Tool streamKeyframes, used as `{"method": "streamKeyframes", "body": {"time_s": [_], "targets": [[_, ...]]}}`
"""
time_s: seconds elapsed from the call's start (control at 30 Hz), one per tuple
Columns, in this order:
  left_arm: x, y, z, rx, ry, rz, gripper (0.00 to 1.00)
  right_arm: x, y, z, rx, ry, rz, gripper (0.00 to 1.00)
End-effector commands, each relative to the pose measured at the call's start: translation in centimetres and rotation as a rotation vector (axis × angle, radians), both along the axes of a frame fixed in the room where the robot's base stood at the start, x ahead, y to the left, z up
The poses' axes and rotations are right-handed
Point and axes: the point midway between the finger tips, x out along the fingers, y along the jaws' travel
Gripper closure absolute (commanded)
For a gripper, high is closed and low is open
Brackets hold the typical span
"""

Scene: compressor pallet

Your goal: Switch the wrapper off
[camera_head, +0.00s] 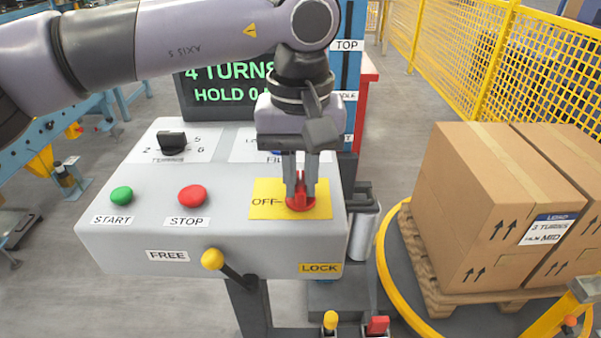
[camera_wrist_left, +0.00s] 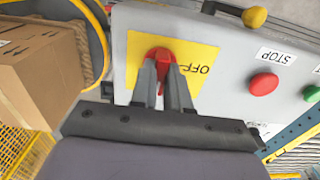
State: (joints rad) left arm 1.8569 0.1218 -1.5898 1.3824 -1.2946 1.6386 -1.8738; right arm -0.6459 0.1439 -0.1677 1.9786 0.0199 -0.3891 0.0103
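The wrapper's grey control panel (camera_head: 225,240) stands in front of me. At its right is a red rotary switch (camera_head: 302,202) on a yellow plate (camera_head: 262,212) marked OFF on the left side. My left gripper (camera_head: 300,190) points down at the switch, with one finger on each side of the red handle. In the left wrist view the fingers (camera_wrist_left: 163,85) straddle the red switch (camera_wrist_left: 160,55). A small gap seems to show between the fingers; whether they press on the handle I cannot tell. My right gripper is in neither view.
The panel also has a green START button (camera_head: 121,195), a red STOP button (camera_head: 192,196), a black turns knob (camera_head: 172,143) and a yellow-tipped lever (camera_head: 213,259). A display (camera_head: 225,85) reads 4 TURNS. Boxes (camera_head: 490,200) on a pallet stand on the turntable at right.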

Motion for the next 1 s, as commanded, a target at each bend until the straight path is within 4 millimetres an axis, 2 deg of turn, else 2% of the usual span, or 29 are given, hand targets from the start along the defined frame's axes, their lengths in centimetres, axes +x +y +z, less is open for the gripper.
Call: {"method": "streamKeyframes", "body": {"time_s": [0.47,0.67,1.0], "targets": [[-0.01,-0.01,0.02,0.000,0.001,0.063,1.00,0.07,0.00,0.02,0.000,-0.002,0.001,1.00],[0.03,-0.02,0.01,-0.001,0.001,0.193,1.00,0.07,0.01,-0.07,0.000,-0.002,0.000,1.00],[0.04,-0.02,0.00,-0.001,0.001,0.509,1.00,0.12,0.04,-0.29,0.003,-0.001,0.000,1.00]]}}
